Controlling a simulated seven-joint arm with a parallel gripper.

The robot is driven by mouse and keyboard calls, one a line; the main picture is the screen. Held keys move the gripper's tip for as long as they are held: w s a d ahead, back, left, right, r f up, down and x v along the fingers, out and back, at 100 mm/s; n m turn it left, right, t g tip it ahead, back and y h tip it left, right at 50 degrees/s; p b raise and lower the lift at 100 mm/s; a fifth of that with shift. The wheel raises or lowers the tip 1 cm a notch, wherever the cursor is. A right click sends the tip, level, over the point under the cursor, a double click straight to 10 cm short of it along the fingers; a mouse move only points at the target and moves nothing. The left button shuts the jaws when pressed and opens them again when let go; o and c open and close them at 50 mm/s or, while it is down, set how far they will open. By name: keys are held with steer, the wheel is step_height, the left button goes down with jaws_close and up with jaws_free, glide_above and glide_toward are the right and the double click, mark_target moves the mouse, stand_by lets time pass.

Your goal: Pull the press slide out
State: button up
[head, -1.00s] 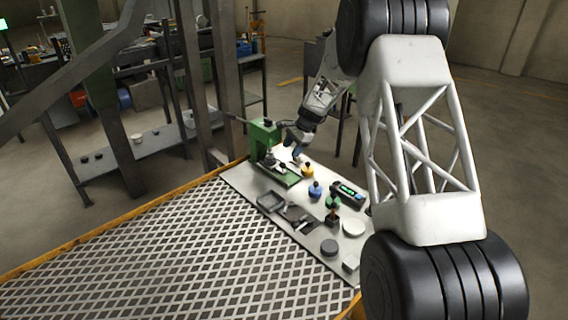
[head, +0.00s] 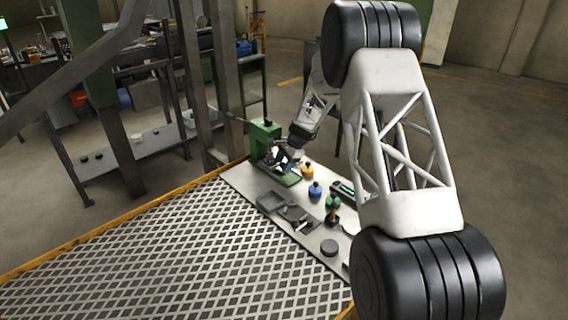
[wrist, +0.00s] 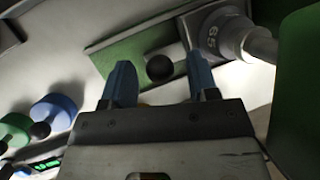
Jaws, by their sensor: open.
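The green press (head: 263,139) stands at the far end of the white work board. Its green base (head: 291,180) also shows in the wrist view (wrist: 122,55). A dark round knob (wrist: 159,68), which looks like the press slide's handle, sits at the base between my fingers in the picture. My gripper (wrist: 157,85) is open, its two blue fingertips on either side of the knob. I cannot tell how far the fingers reach down around it. A grey cylindrical part marked with figures (wrist: 226,36) is right of the knob. In the head view my gripper (head: 281,160) is at the press, partly hiding the slide.
A yellow-topped item (head: 307,170), a blue one (head: 315,190) and a green one (head: 332,204) stand on the board near the press. Grating (head: 180,255) covers the left foreground.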

jaws_close()
steer(key=shift+s+d, duration=4)
steer(key=shift+d, duration=0.1)
jaws_free()
steer(key=shift+r, duration=0.1)
steer(key=v, duration=0.7)
steer(key=shift+d+r, duration=0.15)
steer(key=shift+r, duration=0.15)
steer(key=shift+s, duration=0.1)
